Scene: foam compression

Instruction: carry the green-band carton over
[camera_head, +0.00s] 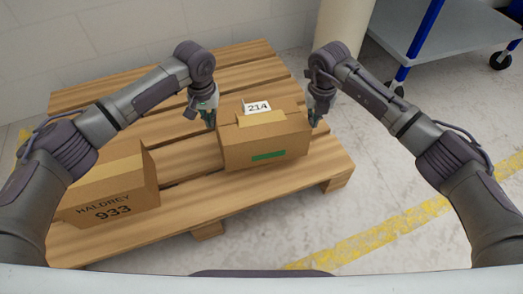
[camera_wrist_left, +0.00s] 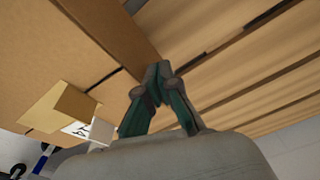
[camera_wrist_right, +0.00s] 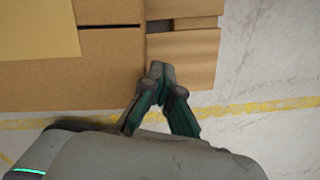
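The carton's top fills the upper left of the left wrist view (camera_wrist_left: 60,50) and the left of the right wrist view (camera_wrist_right: 100,70). I cannot tell whether either gripper touches the carton.
A wooden pallet (camera_head: 190,205) bears both cartons. A second carton (camera_head: 125,190), marked "HALDREY 933", stands at the front left, partly behind my left arm. A blue and grey cart (camera_head: 440,35) stands at the back right. Yellow floor tape (camera_head: 370,240) runs at the front right.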

